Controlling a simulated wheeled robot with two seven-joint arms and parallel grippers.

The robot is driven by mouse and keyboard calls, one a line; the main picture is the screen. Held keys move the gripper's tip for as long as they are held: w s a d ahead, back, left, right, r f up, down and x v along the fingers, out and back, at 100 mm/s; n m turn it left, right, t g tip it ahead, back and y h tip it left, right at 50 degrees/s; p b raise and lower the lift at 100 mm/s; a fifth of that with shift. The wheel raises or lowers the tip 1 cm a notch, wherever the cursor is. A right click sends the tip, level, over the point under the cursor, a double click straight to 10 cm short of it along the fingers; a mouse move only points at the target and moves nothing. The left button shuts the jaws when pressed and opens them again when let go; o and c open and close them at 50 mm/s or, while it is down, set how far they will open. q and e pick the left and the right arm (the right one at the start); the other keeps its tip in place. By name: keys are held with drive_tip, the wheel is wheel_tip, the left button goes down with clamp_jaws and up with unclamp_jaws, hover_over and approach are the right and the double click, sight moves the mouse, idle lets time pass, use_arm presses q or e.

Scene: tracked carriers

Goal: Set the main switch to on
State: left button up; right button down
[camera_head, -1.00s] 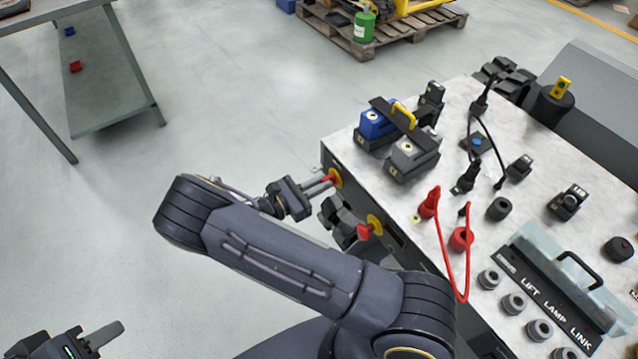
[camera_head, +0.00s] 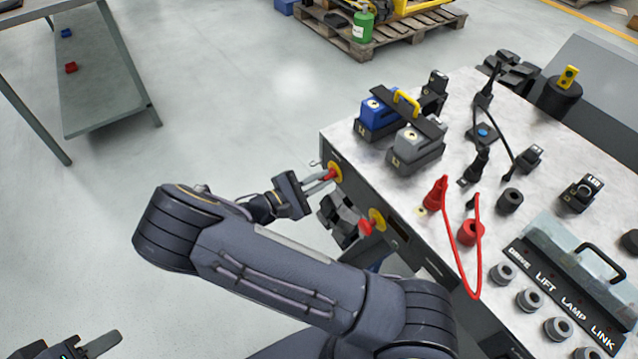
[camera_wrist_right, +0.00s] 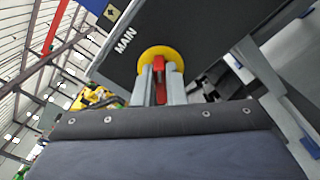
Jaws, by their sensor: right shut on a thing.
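The main switch is a yellow disc (camera_head: 336,171) with a red handle on the near side face of the grey bench, at its left corner. In the right wrist view the yellow disc (camera_wrist_right: 168,53) sits below the white word MAIN. My right gripper (camera_head: 329,177) reaches it from the left. Its fingers (camera_wrist_right: 160,85) are shut on the red handle (camera_wrist_right: 160,68), one on each side, hiding part of it. My left gripper (camera_head: 100,345) is at the bottom left corner, far from the bench and cut off by the frame; one finger shows clearly.
The bench top (camera_head: 465,100) carries blue (camera_head: 374,108) and grey (camera_head: 408,143) blocks, a red cable (camera_head: 478,250) and a labelled panel (camera_head: 565,295).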

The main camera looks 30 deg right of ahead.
drive_tip(key=m+b, duration=0.2)
drive_tip(key=m, duration=0.1)
drive_tip(key=m+b, duration=0.1)
drive_tip(key=m, duration=0.2)
drive_tip(key=f+m+b, duration=0.1)
drive_tip(key=m+b, duration=0.1)
drive_tip(key=shift+s+m+b, duration=0.2)
drive_tip(key=shift+m+b, duration=0.1)
drive_tip(key=shift+m, duration=0.4)
drive_tip(key=c, duration=1.5)
unclamp_jaws()
drive_tip(key=shift+r, duration=0.1)
drive_tip(key=a, duration=0.7)
drive_tip(key=shift+s+a, duration=0.3)
drive_tip(key=shift+a, duration=0.1)
drive_tip(key=shift+d, duration=0.1)
